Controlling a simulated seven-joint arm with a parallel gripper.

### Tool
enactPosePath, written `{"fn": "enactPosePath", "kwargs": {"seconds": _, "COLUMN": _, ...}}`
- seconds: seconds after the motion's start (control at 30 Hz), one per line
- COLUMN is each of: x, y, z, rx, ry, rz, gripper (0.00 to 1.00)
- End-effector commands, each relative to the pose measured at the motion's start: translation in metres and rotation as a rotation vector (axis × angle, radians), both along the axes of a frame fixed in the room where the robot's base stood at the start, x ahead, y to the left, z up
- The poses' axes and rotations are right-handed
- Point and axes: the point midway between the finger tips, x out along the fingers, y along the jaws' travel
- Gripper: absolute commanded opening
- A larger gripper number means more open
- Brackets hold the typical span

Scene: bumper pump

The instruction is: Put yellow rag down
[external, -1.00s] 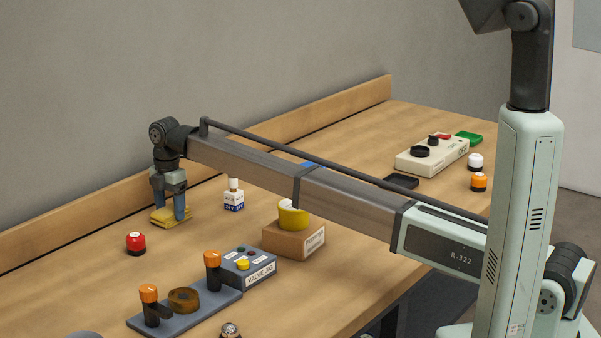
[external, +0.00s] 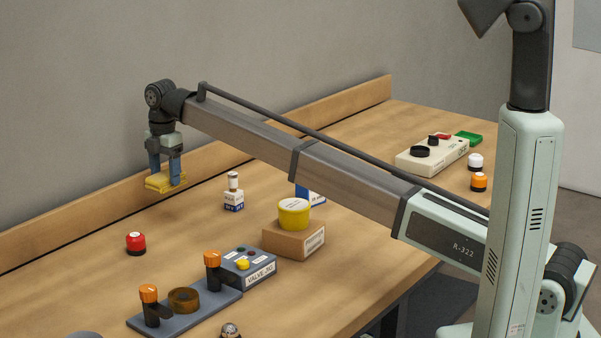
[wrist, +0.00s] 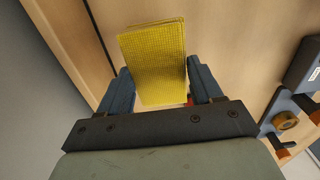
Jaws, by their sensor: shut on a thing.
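The yellow rag (external: 160,183) is a folded, flat pad held above the wooden table near its back edge. It also shows in the wrist view (wrist: 153,62), with a woven texture, between two blue fingers. My gripper (external: 166,178) is shut on the rag and points down. In the wrist view my gripper (wrist: 163,85) has one finger at each side of the rag. The rag hides part of the table beneath it.
A red button (external: 136,243) stands on the table in front of the rag. A small white-and-blue bottle (external: 233,197) stands to the right. The valve jig (external: 248,267) and a box with a yellow round container (external: 294,214) are nearer the front. The back ledge (external: 80,217) runs close behind.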

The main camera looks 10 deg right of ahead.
Motion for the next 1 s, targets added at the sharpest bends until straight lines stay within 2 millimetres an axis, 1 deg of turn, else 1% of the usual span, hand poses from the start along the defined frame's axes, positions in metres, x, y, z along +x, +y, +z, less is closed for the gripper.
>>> {"fn": "enactPosePath", "kwargs": {"seconds": 0.07, "x": -0.013, "y": 0.011, "z": 0.001, "rx": 0.0, "ry": 0.0, "rz": 0.017, "gripper": 0.36}}
{"fn": "enactPosePath", "kwargs": {"seconds": 0.17, "x": -0.037, "y": 0.032, "z": 0.001, "rx": 0.0, "ry": 0.0, "rz": 0.048, "gripper": 0.36}}
{"fn": "enactPosePath", "kwargs": {"seconds": 0.27, "x": -0.07, "y": 0.058, "z": 0.001, "rx": 0.001, "ry": -0.001, "rz": 0.09, "gripper": 0.36}}
{"fn": "enactPosePath", "kwargs": {"seconds": 0.3, "x": -0.085, "y": 0.069, "z": 0.001, "rx": 0.001, "ry": -0.001, "rz": 0.108, "gripper": 0.36}}
{"fn": "enactPosePath", "kwargs": {"seconds": 0.37, "x": -0.107, "y": 0.084, "z": 0.002, "rx": 0.001, "ry": -0.001, "rz": 0.134, "gripper": 0.36}}
{"fn": "enactPosePath", "kwargs": {"seconds": 0.4, "x": -0.121, "y": 0.093, "z": 0.002, "rx": 0.001, "ry": -0.001, "rz": 0.151, "gripper": 0.36}}
{"fn": "enactPosePath", "kwargs": {"seconds": 0.47, "x": -0.144, "y": 0.107, "z": 0.002, "rx": 0.002, "ry": -0.002, "rz": 0.177, "gripper": 0.36}}
{"fn": "enactPosePath", "kwargs": {"seconds": 0.5, "x": -0.16, "y": 0.115, "z": 0.003, "rx": 0.002, "ry": -0.002, "rz": 0.195, "gripper": 0.36}}
{"fn": "enactPosePath", "kwargs": {"seconds": 0.57, "x": -0.183, "y": 0.127, "z": 0.003, "rx": 0.004, "ry": -0.002, "rz": 0.22, "gripper": 0.36}}
{"fn": "enactPosePath", "kwargs": {"seconds": 0.6, "x": -0.198, "y": 0.134, "z": 0.003, "rx": 0.004, "ry": -0.002, "rz": 0.236, "gripper": 0.36}}
{"fn": "enactPosePath", "kwargs": {"seconds": 0.7, "x": -0.23, "y": 0.149, "z": 0.003, "rx": 0.004, "ry": -0.003, "rz": 0.271, "gripper": 0.36}}
{"fn": "enactPosePath", "kwargs": {"seconds": 0.8, "x": -0.257, "y": 0.159, "z": 0.004, "rx": 0.004, "ry": -0.003, "rz": 0.296, "gripper": 0.36}}
{"fn": "enactPosePath", "kwargs": {"seconds": 1.0, "x": -0.301, "y": 0.172, "z": 0.004, "rx": 0.004, "ry": -0.003, "rz": 0.298, "gripper": 0.36}}
